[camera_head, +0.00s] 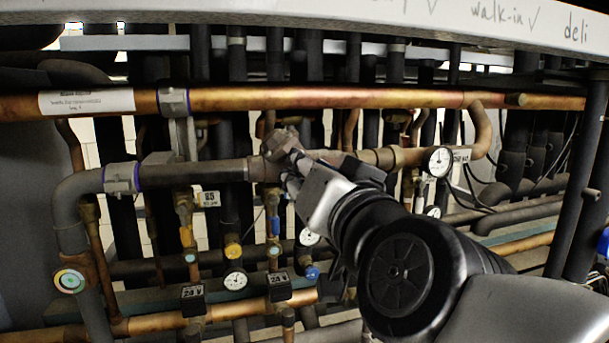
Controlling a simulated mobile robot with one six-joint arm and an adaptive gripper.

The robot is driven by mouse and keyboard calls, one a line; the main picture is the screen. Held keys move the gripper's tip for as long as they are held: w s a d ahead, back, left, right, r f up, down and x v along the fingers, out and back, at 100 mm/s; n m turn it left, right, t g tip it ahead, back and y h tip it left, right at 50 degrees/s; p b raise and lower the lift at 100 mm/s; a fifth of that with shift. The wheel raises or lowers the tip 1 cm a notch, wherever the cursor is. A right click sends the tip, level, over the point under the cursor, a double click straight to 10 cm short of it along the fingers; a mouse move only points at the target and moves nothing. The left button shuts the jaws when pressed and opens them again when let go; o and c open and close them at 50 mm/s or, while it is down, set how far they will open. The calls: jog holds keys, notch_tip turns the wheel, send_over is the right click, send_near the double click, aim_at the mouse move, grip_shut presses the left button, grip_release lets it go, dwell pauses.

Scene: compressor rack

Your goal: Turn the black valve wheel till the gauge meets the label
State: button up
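My arm reaches in from the lower right, and its pale wrist part (322,200) is up against the pipework at the middle. A brass-brown valve body (279,143) sits just above and left of the wrist. No black valve wheel can be made out; my arm covers the area below right of this valve. A white round gauge (440,161) stands at the right end of this pipe run, with a small white label (462,156) beside it. Its needle is too small to read.
A copper pipe (330,98) crosses above. Smaller gauges show below, one at the lower left (235,280) and one right of my arm (433,211). A round coloured dial (70,281) is at far left. A pale beam (380,15) spans the top. Pipes crowd the wrist.

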dwell(0.3)
jog(key=o, duration=1.2)
